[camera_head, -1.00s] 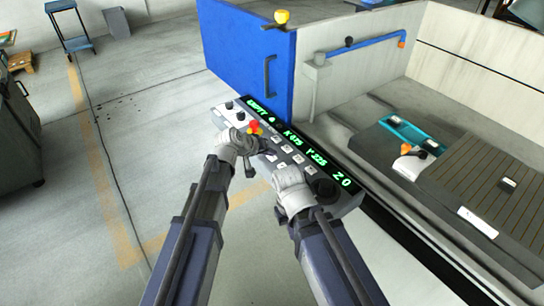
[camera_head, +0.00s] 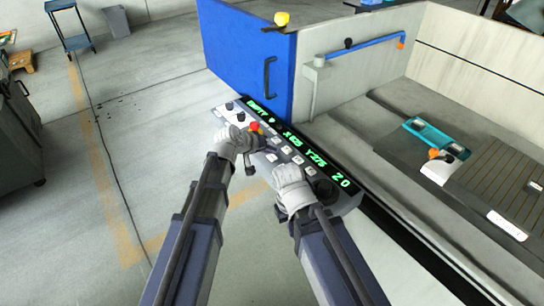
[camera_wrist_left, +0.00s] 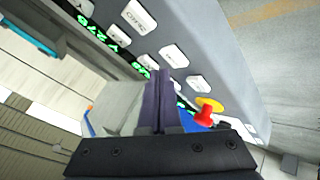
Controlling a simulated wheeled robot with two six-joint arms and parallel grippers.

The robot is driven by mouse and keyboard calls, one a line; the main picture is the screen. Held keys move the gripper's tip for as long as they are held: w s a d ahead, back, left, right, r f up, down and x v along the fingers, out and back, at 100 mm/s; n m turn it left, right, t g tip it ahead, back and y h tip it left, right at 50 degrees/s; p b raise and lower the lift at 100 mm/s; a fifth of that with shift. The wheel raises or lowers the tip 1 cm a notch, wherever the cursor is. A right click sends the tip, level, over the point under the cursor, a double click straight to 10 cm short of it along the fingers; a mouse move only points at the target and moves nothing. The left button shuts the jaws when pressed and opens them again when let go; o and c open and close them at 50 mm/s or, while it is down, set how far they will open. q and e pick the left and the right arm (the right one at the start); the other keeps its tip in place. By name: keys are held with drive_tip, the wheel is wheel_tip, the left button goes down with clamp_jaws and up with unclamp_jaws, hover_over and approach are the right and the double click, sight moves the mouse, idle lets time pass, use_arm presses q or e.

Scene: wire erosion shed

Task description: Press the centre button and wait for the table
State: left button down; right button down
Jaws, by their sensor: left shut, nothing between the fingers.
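The control panel (camera_head: 232,112) carries several pale buttons, a red emergency knob on a yellow base (camera_head: 255,127) and a green-lit display (camera_head: 318,155). My left gripper (camera_head: 268,144) is over the middle of the panel by the buttons, its fingers shut with nothing between them. In the left wrist view its dark fingers (camera_wrist_left: 160,73) reach the button row; one button behind the tips is partly hidden, so contact cannot be told. One button (camera_wrist_left: 138,15) has blurred lettering. The machine table (camera_head: 510,180) is brown and slatted. My right gripper (camera_head: 300,184) is at the panel's near end, its fingers hidden.
A blue door (camera_head: 245,60) with a dark handle stands just behind the panel. A teal fixture (camera_head: 437,138) and a white label (camera_head: 507,225) sit on the table side inside the pale tank. Open floor (camera_head: 150,120) lies to the left.

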sight(270, 159)
use_arm(q)
drive_tip(key=shift+r+p, duration=2.5)
drive_tip(key=shift+r, duration=0.1)
drive_tip(key=shift+f, duration=0.1)
drive_tip(key=s+a+f+m+g+y, duration=0.1)
drive_tip(key=s+g+y, duration=0.1)
drive_tip(key=s, duration=0.6)
drive_tip(key=s+a+f+m+g+y+p, duration=0.1)
drive_tip(key=s+a+f+m+g+y, duration=0.1)
drive_tip(key=s, duration=0.7)
drive_tip(key=s+a+f+m+g+y+p, duration=0.1)
drive_tip(key=s+a+g+y, duration=0.1)
drive_tip(key=s, duration=0.6)
drive_tip(key=shift+s+a+f+g+y, duration=0.25)
drive_tip(key=shift+s+g+y, duration=0.15)
drive_tip(key=shift+g+y, duration=0.3)
